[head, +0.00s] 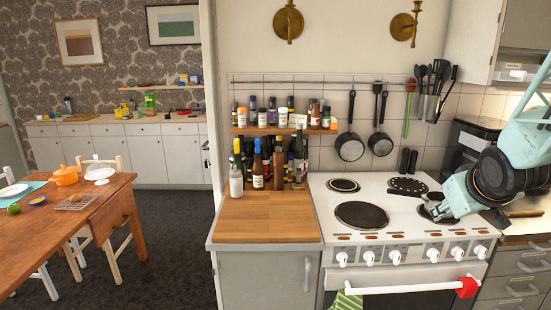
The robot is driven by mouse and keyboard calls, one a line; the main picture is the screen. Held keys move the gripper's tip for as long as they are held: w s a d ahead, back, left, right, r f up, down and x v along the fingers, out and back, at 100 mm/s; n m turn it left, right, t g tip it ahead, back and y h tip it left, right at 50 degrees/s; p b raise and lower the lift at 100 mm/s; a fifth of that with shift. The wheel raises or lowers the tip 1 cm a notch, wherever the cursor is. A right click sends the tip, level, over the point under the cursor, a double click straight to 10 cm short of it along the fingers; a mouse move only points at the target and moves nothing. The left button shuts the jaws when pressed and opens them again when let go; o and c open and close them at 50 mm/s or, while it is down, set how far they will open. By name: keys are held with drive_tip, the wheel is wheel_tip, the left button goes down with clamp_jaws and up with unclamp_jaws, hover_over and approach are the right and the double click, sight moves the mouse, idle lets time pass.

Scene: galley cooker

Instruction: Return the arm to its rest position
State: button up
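My arm, pale teal with black joints, reaches in from the right edge in the head view. My gripper (438,208) is at its lower left end, over the right side of the white cooker (400,219). It is small and dark against a dark hotplate there, so I cannot tell whether its fingers are open or shut. No held object can be made out. The arm hides part of the cooker's right rear and the counter beside it.
A wooden worktop (265,220) with bottles (257,168) behind it stands left of the cooker. Pans (350,145) and a utensil holder (427,107) hang on the wall behind. A red item (467,287) is on the oven rail. A dining table (85,215) stands far left.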

drive_tip(key=s+a+r+g+y, duration=0.1)
drive_tip(key=s+a+r, duration=0.1)
drive_tip(key=s+a, duration=0.6)
drive_tip(key=s+a+r+g+y, duration=0.1)
drive_tip(key=s+a, duration=0.8)
drive_tip(key=s, duration=0.9)
drive_tip(key=s+a+r+m+g+y, duration=0.1)
drive_tip(key=s+a+r, duration=0.3)
drive_tip(key=s+a, duration=0.5)
drive_tip(key=s+g, duration=0.1)
drive_tip(key=s, duration=0.3)
drive_tip(key=shift+a+r+g, duration=0.2)
drive_tip(key=shift+r+g, duration=0.05)
drive_tip(key=shift+g, duration=0.15)
